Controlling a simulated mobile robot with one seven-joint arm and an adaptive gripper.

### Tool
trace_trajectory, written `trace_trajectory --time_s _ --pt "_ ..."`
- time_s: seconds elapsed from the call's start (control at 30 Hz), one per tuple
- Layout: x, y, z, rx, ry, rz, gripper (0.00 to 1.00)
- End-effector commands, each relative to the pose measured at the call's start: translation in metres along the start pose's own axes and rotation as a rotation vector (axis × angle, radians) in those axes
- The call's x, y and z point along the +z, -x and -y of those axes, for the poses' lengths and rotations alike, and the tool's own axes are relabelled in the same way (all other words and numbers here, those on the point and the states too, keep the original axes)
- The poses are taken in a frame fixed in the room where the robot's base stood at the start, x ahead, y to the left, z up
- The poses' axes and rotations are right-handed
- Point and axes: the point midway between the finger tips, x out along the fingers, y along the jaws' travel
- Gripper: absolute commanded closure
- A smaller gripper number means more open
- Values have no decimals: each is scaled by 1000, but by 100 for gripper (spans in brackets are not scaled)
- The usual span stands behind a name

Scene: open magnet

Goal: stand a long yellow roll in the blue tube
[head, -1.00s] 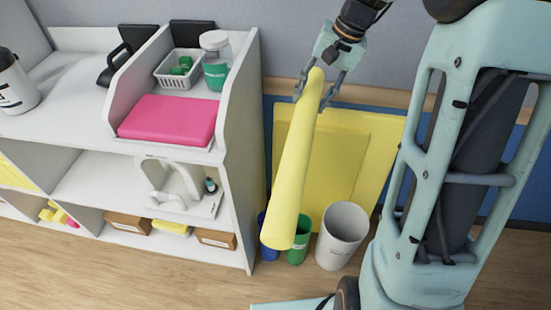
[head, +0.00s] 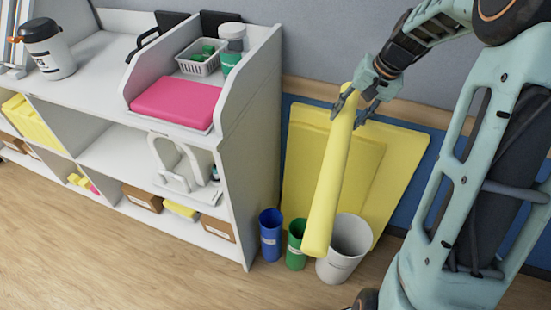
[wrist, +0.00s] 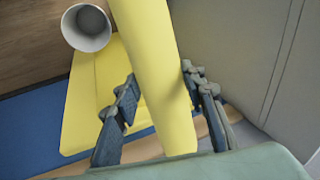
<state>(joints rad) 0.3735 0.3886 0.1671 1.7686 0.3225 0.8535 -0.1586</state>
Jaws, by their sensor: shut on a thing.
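The long yellow roll (head: 331,185) hangs from my gripper (head: 358,105), which is shut on it near its upper end. The roll is slightly tilted, its lower end toward the lower left. In the head view that end overlaps the gap between the green tube and the white bin. The wrist view also shows the roll (wrist: 155,65) between the fingers of my gripper (wrist: 158,97). The blue tube (head: 271,240) stands upright on the floor beside the shelf, left of the roll's lower end. The wrist view does not show the blue tube.
A green tube (head: 296,250) stands right of the blue tube, then a wider white bin (head: 335,268). Yellow panels (head: 395,165) lean on the wall behind. The white shelf unit (head: 247,165) rises close on the left. Wooden floor in front is clear.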

Motion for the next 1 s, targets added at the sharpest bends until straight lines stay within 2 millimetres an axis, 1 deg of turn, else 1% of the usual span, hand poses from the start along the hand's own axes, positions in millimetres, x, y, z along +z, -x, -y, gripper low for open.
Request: trace_trajectory --time_s 0.03,0.1,0.23,0.4,0.5,0.77,0.83,1.0 --pt "-6 -32 -22 -3 12 -37 87" --pt "-18 -54 -35 -8 52 -98 87" --pt "-34 -85 -50 -20 120 -199 87" --pt "-49 -121 -57 -42 206 -326 87" --pt "-56 -140 -54 -59 262 -405 87" --pt "-64 -175 -39 -99 379 -564 87" --pt "-63 -188 -30 -120 423 -617 87" --pt "-58 -214 -5 -177 523 -744 87"
